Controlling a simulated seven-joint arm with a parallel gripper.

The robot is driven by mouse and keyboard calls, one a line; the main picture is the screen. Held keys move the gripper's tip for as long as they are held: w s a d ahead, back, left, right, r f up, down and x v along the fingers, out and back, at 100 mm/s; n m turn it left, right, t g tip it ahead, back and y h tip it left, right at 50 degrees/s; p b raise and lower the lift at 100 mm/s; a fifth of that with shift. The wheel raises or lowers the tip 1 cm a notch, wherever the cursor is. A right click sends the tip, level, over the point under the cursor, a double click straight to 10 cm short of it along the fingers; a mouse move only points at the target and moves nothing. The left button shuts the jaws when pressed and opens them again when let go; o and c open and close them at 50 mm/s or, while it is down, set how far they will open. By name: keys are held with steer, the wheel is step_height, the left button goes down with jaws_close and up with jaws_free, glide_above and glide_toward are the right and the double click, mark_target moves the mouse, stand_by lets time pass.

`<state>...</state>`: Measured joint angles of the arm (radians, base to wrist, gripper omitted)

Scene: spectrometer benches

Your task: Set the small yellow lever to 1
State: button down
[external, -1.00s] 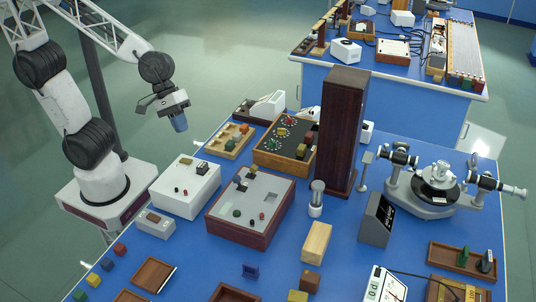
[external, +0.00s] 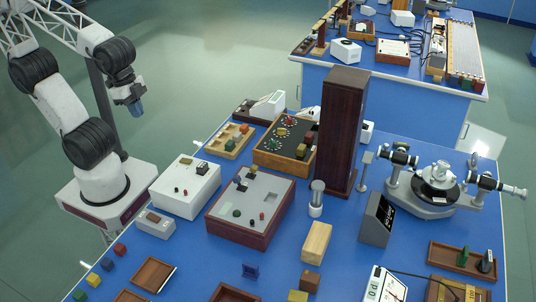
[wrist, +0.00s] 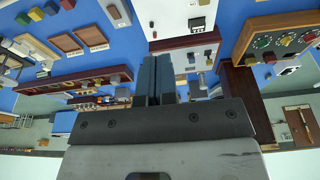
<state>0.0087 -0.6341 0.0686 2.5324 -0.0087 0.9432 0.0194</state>
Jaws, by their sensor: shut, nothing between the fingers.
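A dark-topped box with wooden sides (external: 263,157) stands toward the back of the blue bench. Its top carries a red, a yellow (external: 282,132) and a green round dial. The dials also show at the upper right in the wrist view. My gripper (external: 137,109) is shut and empty. It hangs in the air left of the bench, well apart from the dial box. Its blue fingers (wrist: 155,78) lie together in the wrist view.
A white box (external: 186,190) and a red-sided grey panel box (external: 250,205) stand in front of the dial box. A tall dark wooden column (external: 342,130) rises to its right. A wooden tray of blocks (external: 229,141) lies to its left. Air around my gripper is clear.

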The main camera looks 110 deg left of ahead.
steer(key=c, duration=1)
jaws_free()
steer(key=shift+w, duration=0.2)
steer(key=shift+o, duration=0.2)
steer(key=g, duration=0.7)
glide_above(254, 166)
steer(key=w, duration=0.2)
step_height(254, 166, down, 12)
steer(key=f, duration=0.1)
steer(key=shift+w+f, duration=0.25)
steer(key=shift+w, duration=0.4)
steer(key=shift+x, duration=3.9)
steer(key=shift+s, duration=0.1)
